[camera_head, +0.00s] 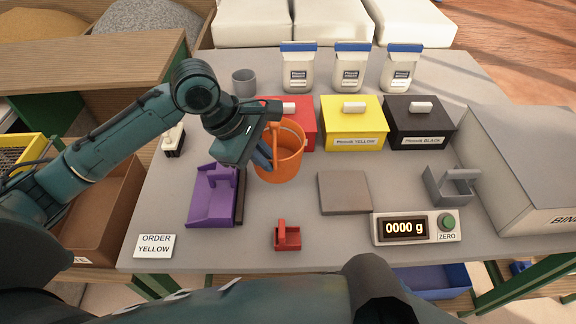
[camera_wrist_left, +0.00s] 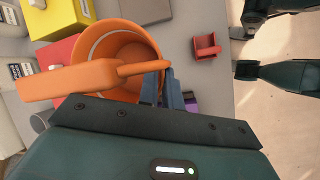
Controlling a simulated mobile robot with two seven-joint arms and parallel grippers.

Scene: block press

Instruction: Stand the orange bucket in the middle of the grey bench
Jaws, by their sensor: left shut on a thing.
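The orange bucket (camera_head: 286,158) is upright over the left-middle part of the grey bench (camera_head: 340,242), in front of the red box. Whether its base touches the bench I cannot tell. My left gripper (camera_head: 264,158) comes in from the left and is shut on the bucket at its left side. In the left wrist view the bucket (camera_wrist_left: 128,46) shows its open mouth, with an orange bar across it, and the fingers (camera_wrist_left: 160,90) are at its rim. The exact grip is partly hidden. My right gripper is not in view.
A purple scoop (camera_head: 212,200) lies left of the bucket, a small red scoop (camera_head: 287,236) in front. A grey square plate (camera_head: 343,192) and scale display (camera_head: 415,228) are to the right. Red, yellow (camera_head: 353,122) and black boxes stand behind. Bare bench lies between the scoops and plate.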

